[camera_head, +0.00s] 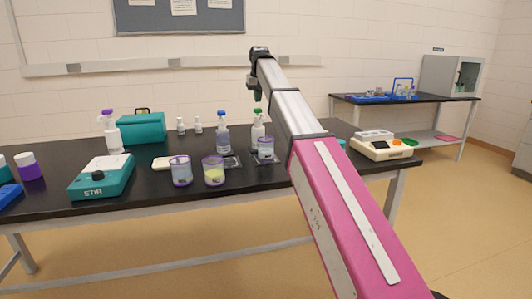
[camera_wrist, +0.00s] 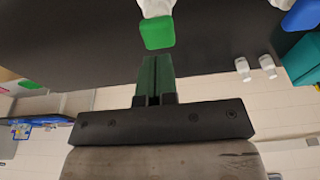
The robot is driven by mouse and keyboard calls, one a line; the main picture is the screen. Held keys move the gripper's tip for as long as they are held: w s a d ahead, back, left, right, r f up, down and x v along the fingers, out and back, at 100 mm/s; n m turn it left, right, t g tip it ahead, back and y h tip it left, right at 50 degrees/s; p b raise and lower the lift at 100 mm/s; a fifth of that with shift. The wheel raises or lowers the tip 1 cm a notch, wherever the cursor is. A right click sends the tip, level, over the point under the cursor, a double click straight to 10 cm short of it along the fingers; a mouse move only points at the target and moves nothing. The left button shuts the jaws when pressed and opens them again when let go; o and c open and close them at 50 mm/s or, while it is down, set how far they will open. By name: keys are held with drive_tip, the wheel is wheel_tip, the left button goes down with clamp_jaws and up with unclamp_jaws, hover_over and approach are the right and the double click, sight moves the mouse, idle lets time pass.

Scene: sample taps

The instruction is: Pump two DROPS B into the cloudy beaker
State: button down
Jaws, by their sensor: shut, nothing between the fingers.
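Three pump bottles stand on the black bench: a green-topped bottle (camera_head: 258,132), a blue-topped bottle (camera_head: 222,135) and a purple-topped bottle (camera_head: 113,135). Their labels are too small to read. I cannot tell for sure which is cloudy. My gripper (camera_head: 257,98) is shut and empty just above the green top. In the wrist view the shut fingertips (camera_wrist: 156,59) appear close to the green pump top (camera_wrist: 158,32); contact cannot be seen.
A teal stirrer (camera_head: 102,176), a teal box (camera_head: 142,129) and two small white bottles (camera_head: 181,126) are on the bench's left and back. A cream device (camera_head: 382,146) stands at the right end. My arm hides part of the bench's right side.

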drive_tip(key=shift+r, duration=2.65)
